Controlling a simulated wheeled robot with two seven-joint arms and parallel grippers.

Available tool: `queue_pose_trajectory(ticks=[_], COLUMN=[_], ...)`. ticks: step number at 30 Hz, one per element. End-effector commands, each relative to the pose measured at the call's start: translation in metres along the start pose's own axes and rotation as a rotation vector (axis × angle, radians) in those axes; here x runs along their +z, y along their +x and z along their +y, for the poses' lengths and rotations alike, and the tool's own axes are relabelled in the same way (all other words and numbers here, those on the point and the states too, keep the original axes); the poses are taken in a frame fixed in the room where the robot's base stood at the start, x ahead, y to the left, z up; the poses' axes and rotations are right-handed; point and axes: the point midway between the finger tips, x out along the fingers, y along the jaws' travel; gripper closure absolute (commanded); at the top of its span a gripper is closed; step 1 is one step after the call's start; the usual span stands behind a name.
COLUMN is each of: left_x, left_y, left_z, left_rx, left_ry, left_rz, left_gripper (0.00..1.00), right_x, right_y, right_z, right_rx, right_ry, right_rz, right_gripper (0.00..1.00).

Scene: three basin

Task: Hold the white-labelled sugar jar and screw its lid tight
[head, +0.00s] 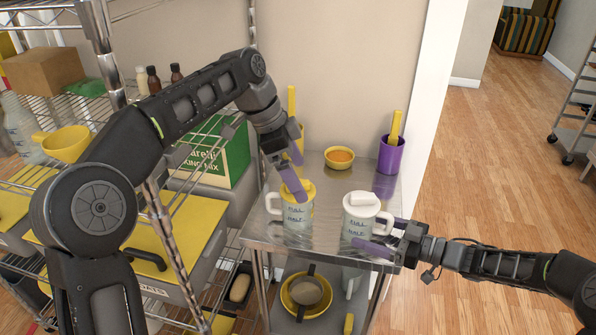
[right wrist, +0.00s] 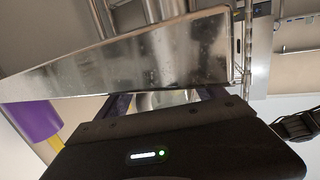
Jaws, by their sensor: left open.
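The left jar (head: 297,218) has a yellow lid (head: 303,187). The right jar (head: 358,228) has a white lid (head: 362,199); I cannot tell from the labels which holds sugar. My left gripper (head: 299,174) is open, its purple fingers at and just above the yellow lid. My right gripper (head: 388,237) is low at the white-lidded jar, fingers apart on its near and far sides. The right wrist view shows a pale surface between the fingers; contact is unclear.
A yellow bowl (head: 339,158) and a purple cup (head: 390,155) with a yellow utensil stand at the table's back. Wire shelving with a green box (head: 215,150) is to the left. Bowls (head: 306,292) sit on the lower shelf. Open floor lies right.

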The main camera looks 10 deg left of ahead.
Motion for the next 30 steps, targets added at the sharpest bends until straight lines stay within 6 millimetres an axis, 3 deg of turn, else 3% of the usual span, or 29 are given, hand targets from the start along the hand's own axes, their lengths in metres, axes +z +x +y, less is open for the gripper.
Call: queue_pose_trajectory(ticks=[5,17,23,30], left_x=[0.0,0.0,0.0,0.0], left_y=[0.0,0.0,0.0,0.0], left_z=[0.0,0.0,0.0,0.0], left_rx=[0.0,0.0,0.0,0.0], left_ry=[0.0,0.0,0.0,0.0], left_rz=[0.0,0.0,0.0,0.0], left_gripper=[0.0,0.0,0.0,0.0], right_x=[0.0,0.0,0.0,0.0], right_y=[0.0,-0.009,-0.039,-0.089], right_z=[0.0,0.0,0.001,0.001], right_rx=[0.0,0.001,0.003,0.002], right_ry=[0.0,0.0,-0.001,0.0], right_rz=[0.0,0.0,-0.001,-0.001], right_gripper=[0.06,0.06,0.06,0.06])
